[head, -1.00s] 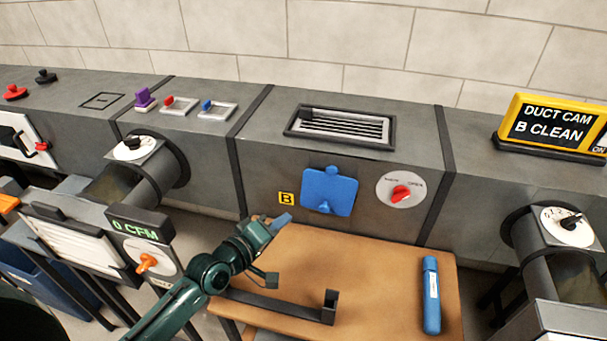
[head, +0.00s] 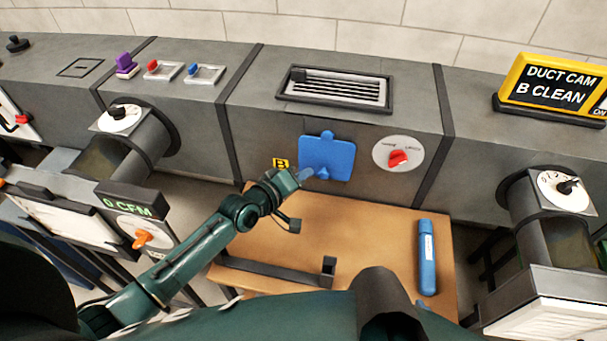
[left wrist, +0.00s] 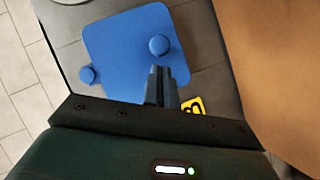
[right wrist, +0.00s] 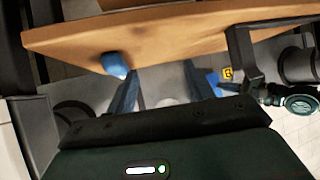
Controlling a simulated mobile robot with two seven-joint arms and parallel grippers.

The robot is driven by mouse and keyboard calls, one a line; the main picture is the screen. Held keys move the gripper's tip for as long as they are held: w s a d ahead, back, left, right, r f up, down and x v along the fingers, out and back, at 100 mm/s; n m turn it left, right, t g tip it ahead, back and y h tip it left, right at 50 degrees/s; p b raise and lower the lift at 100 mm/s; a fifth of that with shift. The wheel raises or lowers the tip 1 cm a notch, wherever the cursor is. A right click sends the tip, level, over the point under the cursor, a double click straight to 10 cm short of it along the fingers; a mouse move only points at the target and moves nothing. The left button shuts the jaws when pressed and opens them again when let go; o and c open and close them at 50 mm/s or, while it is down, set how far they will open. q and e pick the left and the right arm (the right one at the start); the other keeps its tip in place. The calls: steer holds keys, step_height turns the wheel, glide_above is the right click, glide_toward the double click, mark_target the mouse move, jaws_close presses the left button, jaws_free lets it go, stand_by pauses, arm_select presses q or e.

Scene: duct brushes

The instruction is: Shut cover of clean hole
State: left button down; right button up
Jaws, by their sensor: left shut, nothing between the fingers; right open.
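The blue cover (head: 328,158) lies against the front of the grey duct beside the yellow B label (head: 281,163). The hole behind it is hidden. In the left wrist view the cover (left wrist: 125,50) shows a round knob (left wrist: 159,45). My left gripper (head: 307,174) is shut and empty, its tips at the cover's lower left edge; whether they touch it I cannot tell. Its fingers also show in the left wrist view (left wrist: 161,84). My right gripper (right wrist: 163,88) is open and empty in the right wrist view, near the wooden table's edge.
A wooden table (head: 370,225) stands below the cover, with a blue tube (head: 427,258) and a dark bracket (head: 280,272) on it. Right of the cover is a dial with a red knob (head: 398,158). A vent grille (head: 338,88) is above. The yellow sign (head: 552,90) reads "DUCT CAM B CLEAN".

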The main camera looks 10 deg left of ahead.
arm_select(q)
steer(key=shift+w+f, duration=0.1)
steer(key=shift+w, duration=0.1)
arm_select(e)
steer(key=shift+w+a+r, duration=0.1)
steer(key=shift+w+r, duration=0.15)
steer(key=shift+w, duration=0.05)
arm_select(q)
steer(key=shift+d+f+b, duration=0.4)
steer(key=shift+d+b, duration=0.1)
steer(key=shift+b, duration=0.3)
arm_select(e)
steer(key=shift+f, duration=0.65)
steer(key=shift+w+a+f+b, duration=0.1)
steer(key=shift+a+f+b, duration=0.05)
steer(key=shift+b, duration=0.25)
steer(key=shift+a+r, duration=0.15)
steer(key=shift+r, duration=0.15)
arm_select(q)
steer(key=shift+d+r+n+t+h, duration=0.1)
steer(key=shift+d+n+t+h, duration=0.2)
steer(key=shift+d+n+h, duration=0.15)
arm_select(e)
steer(key=shift+a+r+t, duration=0.1)
steer(key=shift+r+t, duration=0.2)
steer(key=shift+r, duration=0.1)
arm_select(q)
steer(key=shift+d, duration=0.1)
